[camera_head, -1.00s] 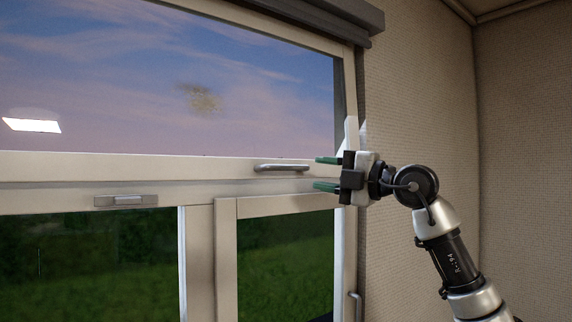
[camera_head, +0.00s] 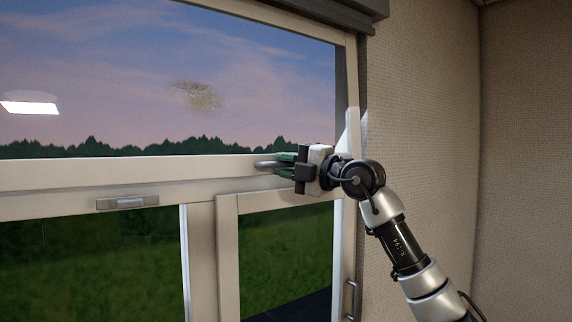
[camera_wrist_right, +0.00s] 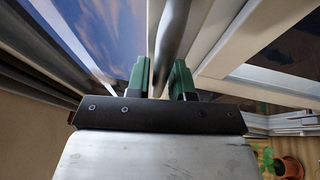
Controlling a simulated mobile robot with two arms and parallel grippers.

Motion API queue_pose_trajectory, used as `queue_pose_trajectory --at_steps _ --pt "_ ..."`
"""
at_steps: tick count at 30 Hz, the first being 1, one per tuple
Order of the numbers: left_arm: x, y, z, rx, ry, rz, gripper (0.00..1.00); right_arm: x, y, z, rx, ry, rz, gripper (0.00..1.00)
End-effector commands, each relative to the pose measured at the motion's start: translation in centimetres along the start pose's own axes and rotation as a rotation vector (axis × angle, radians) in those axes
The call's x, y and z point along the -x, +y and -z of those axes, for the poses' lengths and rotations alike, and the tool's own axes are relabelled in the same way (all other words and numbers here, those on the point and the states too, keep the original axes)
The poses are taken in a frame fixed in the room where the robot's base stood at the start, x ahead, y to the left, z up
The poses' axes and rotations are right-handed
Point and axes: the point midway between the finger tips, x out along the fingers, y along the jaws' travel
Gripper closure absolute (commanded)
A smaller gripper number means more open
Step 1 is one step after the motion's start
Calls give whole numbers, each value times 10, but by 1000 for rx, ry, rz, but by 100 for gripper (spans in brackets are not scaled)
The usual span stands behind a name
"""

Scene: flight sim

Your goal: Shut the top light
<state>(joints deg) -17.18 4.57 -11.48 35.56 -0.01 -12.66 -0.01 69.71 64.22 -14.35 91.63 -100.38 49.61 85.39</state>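The top light (camera_head: 150,90) is the wide upper window sash with a pale frame. A narrow gap shows along its right side, so it stands slightly open, tilted out of its frame. Its grey bar handle (camera_head: 264,165) sits on the bottom rail. My right gripper (camera_head: 285,164) is at this handle with its green fingers close together around the bar. In the right wrist view, the handle (camera_wrist_right: 172,35) runs between the two fingers (camera_wrist_right: 160,78). The handle's right part is hidden by the gripper in the head view. My left gripper is out of view.
Below are a left pane with a flat catch (camera_head: 127,203) and a right sash (camera_head: 228,260) with a handle (camera_head: 351,299). A dark blind box (camera_head: 330,12) is above. A beige wall (camera_head: 425,110) stands to the right. A potted plant (camera_wrist_right: 288,166) shows in the wrist view.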

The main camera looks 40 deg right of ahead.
Motion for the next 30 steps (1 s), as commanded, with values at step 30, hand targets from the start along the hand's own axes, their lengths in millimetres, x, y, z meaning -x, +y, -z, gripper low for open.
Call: queue_pose_trajectory --at_steps 30 --pt "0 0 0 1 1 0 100 -25 -8 -11 30 -2 -74 67"
